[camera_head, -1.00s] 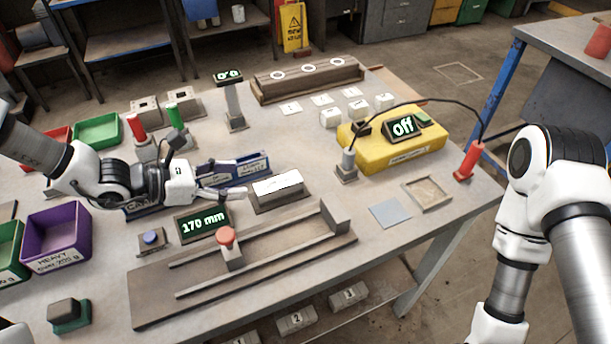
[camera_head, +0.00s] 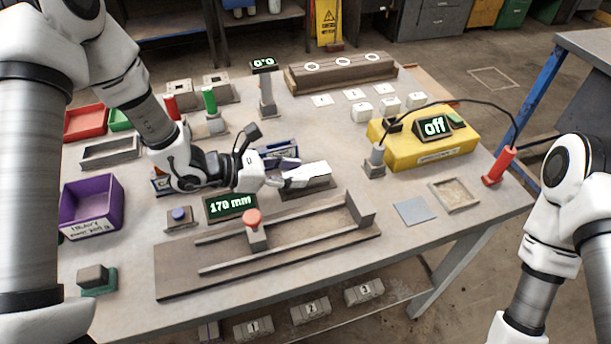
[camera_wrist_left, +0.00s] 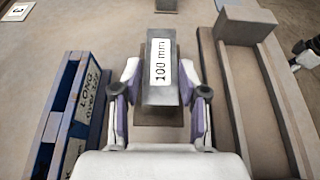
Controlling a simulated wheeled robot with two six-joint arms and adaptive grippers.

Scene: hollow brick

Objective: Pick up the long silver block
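The long silver block (camera_wrist_left: 160,93), with a white "100 mm" label, lies on a small dark stand (camera_wrist_left: 160,115). In the left wrist view it lies lengthwise between the two fingers of my left gripper (camera_wrist_left: 160,80). The fingers are open around it, with a narrow gap on each side. In the head view my left gripper (camera_head: 300,174) reaches in from the left over the stand and partly hides the block. My right arm shows at the right edge; its gripper is out of view.
A railed track with a red-knobbed slider (camera_head: 252,222) lies in front of the block. The "170 mm" display (camera_head: 231,206) is to its left. A blue "LONG" tray (camera_wrist_left: 78,110) is beside the gripper. A yellow box (camera_head: 425,147) stands to the right.

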